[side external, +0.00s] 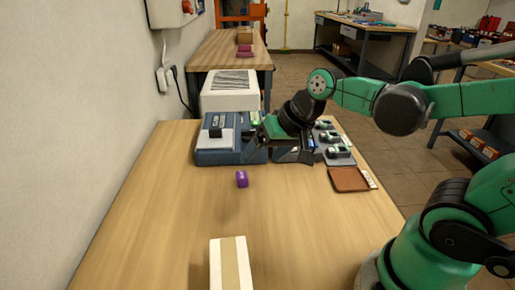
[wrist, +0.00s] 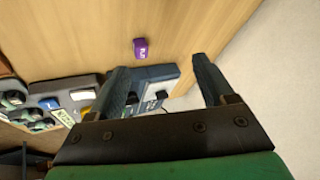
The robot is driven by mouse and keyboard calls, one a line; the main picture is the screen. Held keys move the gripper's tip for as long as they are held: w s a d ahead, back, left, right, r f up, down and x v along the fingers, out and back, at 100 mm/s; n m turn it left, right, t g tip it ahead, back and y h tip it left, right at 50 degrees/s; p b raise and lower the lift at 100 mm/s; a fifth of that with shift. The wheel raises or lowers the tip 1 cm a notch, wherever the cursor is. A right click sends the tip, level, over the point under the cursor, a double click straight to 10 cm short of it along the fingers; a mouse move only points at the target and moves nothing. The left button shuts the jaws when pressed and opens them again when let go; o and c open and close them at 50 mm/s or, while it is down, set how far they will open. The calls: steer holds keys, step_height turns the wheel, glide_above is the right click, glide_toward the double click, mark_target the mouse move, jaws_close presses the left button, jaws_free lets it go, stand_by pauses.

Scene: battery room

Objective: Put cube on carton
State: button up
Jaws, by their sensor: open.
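A small purple cube (side external: 242,179) lies on the wooden table, in front of the blue-grey device. A white carton with a tan stripe (side external: 231,264) stands at the near edge of the side view, partly cut off. It is not in the wrist view. My gripper (side external: 256,138) is over the back of the table, above the devices and apart from the cube. Its two fingers (wrist: 160,70) are spread in the wrist view with nothing between them.
A blue-grey device (side external: 208,157) stands at the table's back, with battery chargers (side external: 336,150) to its right. A brown pad (side external: 349,179) lies at the right edge. A wall borders the left. The table between cube and carton is clear.

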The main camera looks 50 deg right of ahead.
steer(key=s+n, duration=0.1)
steer(key=s+n+h, duration=0.1)
steer(key=n, duration=0.1)
steer(key=shift+r+t, duration=0.2)
steer(key=shift+t, duration=0.1)
steer(key=shift+o, duration=0.5)
steer(key=shift+s+n, duration=0.25)
steer(key=shift+n, duration=0.45)
steer(key=m+y, duration=0.7)
steer(key=m, duration=1.3)
glide_above(244, 174)
steer(key=s, duration=0.1)
step_height(244, 174, down, 8)
steer(key=shift+s+r, duration=0.15)
steer(key=f+m+y, duration=0.1)
steer(key=d+f+m+y, duration=0.1)
steer(key=d+f+m+t, duration=0.1)
steer(key=m, duration=0.1)
steer(key=shift+f+y, duration=0.25)
steer(key=shift+y, duration=0.15)
steer(key=shift+s+d+f+m+y, duration=0.2)
steer(key=shift+f+m+y, duration=0.1)
steer(key=shift+f+m, duration=0.25)
steer(key=shift+x, duration=2.75)
